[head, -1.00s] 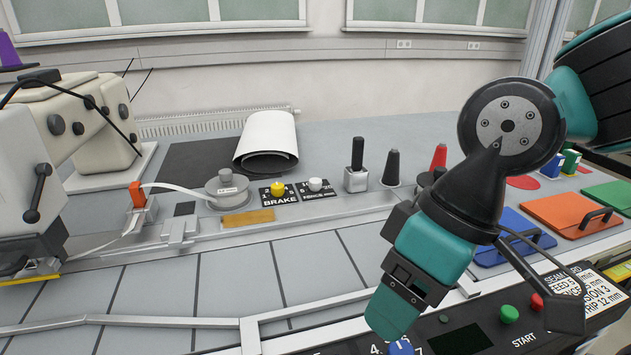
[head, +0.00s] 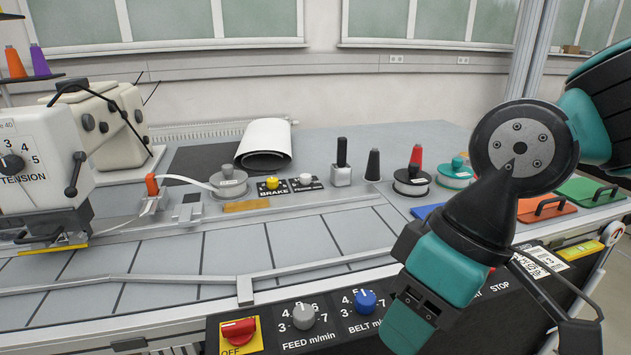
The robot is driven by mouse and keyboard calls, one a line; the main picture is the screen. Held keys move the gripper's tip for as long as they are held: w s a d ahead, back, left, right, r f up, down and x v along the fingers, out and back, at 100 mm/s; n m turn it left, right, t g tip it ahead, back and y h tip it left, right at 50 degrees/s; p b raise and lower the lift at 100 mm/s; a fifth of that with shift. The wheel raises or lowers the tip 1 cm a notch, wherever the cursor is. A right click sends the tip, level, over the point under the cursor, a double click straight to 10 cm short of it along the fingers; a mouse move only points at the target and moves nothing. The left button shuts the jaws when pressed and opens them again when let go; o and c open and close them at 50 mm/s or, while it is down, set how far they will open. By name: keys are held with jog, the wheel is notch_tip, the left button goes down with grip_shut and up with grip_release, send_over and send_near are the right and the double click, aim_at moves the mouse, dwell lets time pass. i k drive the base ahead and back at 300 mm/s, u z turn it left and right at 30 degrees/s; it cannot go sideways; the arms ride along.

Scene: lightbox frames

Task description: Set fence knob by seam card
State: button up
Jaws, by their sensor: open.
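The fence knob (head: 305,179) is a small white knob on a black scale plate, just right of the yellow brake knob (head: 271,183), on the back half of the bench. Its scale figures are too small to read. The seam card (head: 546,262) is a white printed card at the right of the front panel. My arm covers part of it, and its print is unreadable now. My gripper (head: 402,338) points down over the front panel, right of the blue belt knob (head: 365,301), well apart from the fence knob.
A sewing machine with a tension dial (head: 12,163) stands at left. A grey feed knob (head: 303,316) and a red switch (head: 238,331) are on the front panel. A metal block with a black handle (head: 342,165) and spools stand right of the fence knob.

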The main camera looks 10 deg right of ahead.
aim_at(305, 179)
jog(key=z, duration=0.2)
jog(key=i, duration=0.85)
jog(key=u, duration=0.3)
